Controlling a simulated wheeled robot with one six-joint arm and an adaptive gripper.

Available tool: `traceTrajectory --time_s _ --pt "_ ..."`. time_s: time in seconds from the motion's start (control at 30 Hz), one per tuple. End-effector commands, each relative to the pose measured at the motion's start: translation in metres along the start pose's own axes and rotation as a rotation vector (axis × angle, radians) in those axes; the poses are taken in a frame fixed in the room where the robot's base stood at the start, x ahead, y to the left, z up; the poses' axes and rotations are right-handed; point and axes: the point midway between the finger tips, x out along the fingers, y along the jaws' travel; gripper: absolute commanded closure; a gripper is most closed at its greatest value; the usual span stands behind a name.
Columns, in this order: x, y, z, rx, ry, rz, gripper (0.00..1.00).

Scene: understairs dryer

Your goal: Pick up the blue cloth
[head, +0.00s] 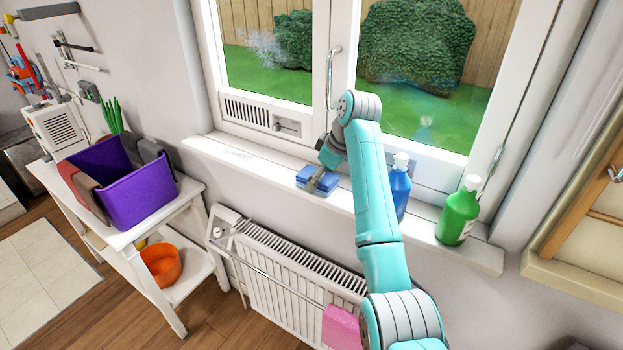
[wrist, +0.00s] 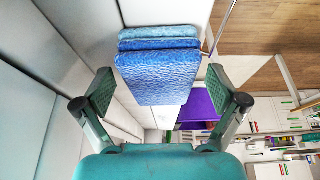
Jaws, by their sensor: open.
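The blue cloth (head: 303,175) is folded into a small layered stack on the white windowsill (head: 405,228). In the wrist view the cloth (wrist: 158,65) fills the upper middle, and its folded layers show at the top. My gripper (head: 318,184) is at the cloth, over its right part in the head view. In the wrist view my gripper (wrist: 160,90) is open, with one finger on each side of the cloth. Gaps show between both fingers and the cloth. Part of the cloth is hidden behind my gripper in the head view.
A blue bottle (head: 400,190) and a green bottle (head: 459,212) stand on the sill to the right. Below is a radiator (head: 290,270) with a rail and a pink cloth (head: 341,328). The window handle (head: 331,80) sticks out above. A purple bin (head: 135,197) stands at left.

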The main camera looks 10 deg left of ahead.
Motion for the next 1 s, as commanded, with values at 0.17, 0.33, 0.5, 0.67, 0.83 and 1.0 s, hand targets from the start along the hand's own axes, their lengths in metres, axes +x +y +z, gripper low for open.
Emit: traceTrajectory --time_s 0.17,0.33,0.5,0.67,0.83,1.0 --pt "0.0012 0.0007 0.0011 0.000 0.001 0.002 0.04" --pt "0.0012 0.0005 0.0010 0.000 0.001 0.001 0.32" --pt "0.0014 0.0004 0.0011 0.000 0.001 0.001 0.68" --pt "0.0016 0.0003 0.0011 0.000 0.001 0.001 0.68" --pt "0.0011 -0.0001 0.0001 0.000 0.000 0.000 0.68" --pt "-0.0035 -0.0027 -0.0071 0.002 0.001 0.002 0.68"
